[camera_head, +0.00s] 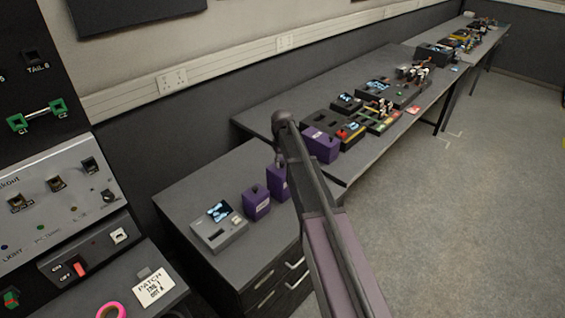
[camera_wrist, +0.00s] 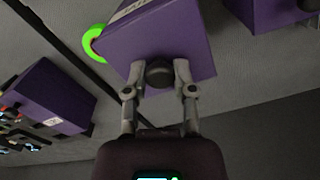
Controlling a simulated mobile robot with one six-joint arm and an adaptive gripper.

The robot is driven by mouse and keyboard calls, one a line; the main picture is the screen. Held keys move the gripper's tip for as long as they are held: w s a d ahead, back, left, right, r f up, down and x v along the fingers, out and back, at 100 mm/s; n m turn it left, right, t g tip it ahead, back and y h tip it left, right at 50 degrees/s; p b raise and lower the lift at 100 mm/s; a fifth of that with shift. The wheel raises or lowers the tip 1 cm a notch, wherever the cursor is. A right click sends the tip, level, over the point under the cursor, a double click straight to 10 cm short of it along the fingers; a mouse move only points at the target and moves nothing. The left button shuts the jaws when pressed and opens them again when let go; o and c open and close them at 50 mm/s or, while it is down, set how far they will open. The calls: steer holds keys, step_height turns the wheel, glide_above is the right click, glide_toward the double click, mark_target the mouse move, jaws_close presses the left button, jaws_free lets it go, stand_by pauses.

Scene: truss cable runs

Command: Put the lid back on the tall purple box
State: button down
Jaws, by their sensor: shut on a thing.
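The tall purple box (camera_head: 277,181) stands on the grey cabinet top, partly behind my arm. My gripper (camera_head: 279,157) is just above it in the head view. In the wrist view my gripper (camera_wrist: 158,76) is shut, with one finger on each side of a round black knob (camera_wrist: 159,73). The knob is in front of a large purple surface (camera_wrist: 190,38) with a white label near its upper left edge. I cannot tell where lid and box meet, or whether the lid is seated or a little above the box.
Another purple box (camera_head: 257,203) stands close on the left, beside a grey device (camera_head: 218,228). A wider purple box (camera_head: 322,146) sits on the long bench behind. A green ring (camera_wrist: 93,43) shows beside the held purple thing. The floor at right is clear.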

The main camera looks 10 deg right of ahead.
stand_by(0.8)
steer(key=shift+c, duration=1.8)
jaws_free()
steer(key=o, duration=0.4)
steer(key=shift+c, duration=0.2)
steer(key=shift+r, duration=0.15)
steer(key=shift+r+p, duration=3.35)
steer(key=shift+p, duration=0.15)
